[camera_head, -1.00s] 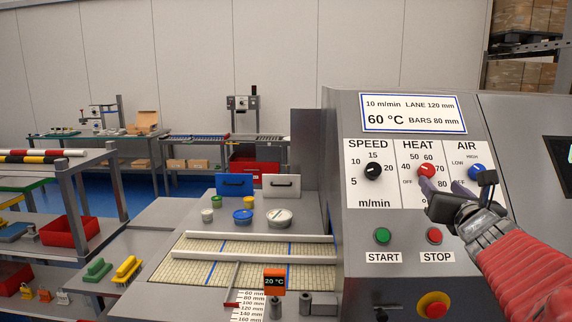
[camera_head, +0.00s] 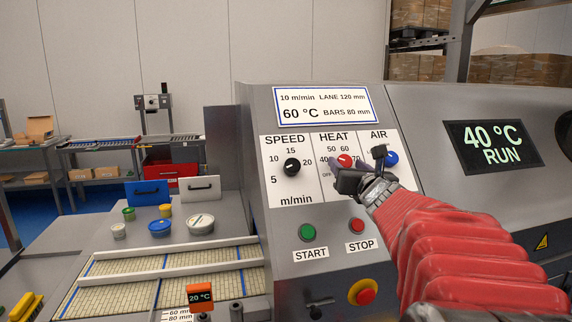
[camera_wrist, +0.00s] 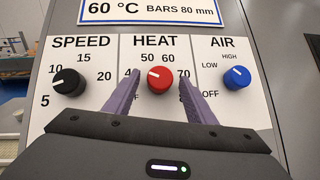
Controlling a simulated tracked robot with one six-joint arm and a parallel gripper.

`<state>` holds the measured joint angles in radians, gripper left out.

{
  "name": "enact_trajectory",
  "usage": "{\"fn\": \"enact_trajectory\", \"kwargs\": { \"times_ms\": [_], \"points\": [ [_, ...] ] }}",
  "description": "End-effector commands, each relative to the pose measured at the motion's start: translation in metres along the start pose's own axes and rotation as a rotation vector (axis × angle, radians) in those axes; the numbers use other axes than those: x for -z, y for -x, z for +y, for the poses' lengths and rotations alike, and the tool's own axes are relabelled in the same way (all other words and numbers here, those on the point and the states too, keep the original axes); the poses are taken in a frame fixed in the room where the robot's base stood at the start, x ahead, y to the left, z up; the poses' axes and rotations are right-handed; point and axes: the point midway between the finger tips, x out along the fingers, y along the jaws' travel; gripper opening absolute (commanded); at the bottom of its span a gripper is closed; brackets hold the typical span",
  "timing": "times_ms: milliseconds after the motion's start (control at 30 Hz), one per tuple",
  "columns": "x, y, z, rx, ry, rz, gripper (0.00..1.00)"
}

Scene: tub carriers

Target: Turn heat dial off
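The red heat dial (camera_wrist: 160,79) sits in the middle of the control panel under the word HEAT, with numbers from 40 upward and OFF around it. It also shows in the head view (camera_head: 344,160), partly hidden by my gripper. The fingers cover some scale marks, including most of the OFF label.
The black speed dial (camera_head: 292,167) and blue air dial (camera_head: 391,158) flank the heat dial. Green start (camera_head: 307,232) and red stop (camera_head: 357,226) buttons are below, with an emergency button (camera_head: 362,292) lower. The screen (camera_head: 493,145) reads 40 °C RUN; an orange display (camera_head: 200,295) reads 20 °C.

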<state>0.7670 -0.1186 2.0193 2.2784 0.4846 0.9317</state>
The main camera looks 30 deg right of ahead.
Motion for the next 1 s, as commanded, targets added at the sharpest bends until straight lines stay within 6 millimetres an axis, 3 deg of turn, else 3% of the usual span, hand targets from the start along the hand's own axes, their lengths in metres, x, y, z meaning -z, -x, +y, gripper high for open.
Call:
{"fn": "enact_trajectory", "kwargs": {
  "times_ms": [567,1000],
  "points": [
    [0.0003,0.0,0.0009,-0.001,0.0,0.001,0.1],
    [0.0006,0.0,-0.0006,-0.032,0.034,0.001,0.09]
  ]
}}
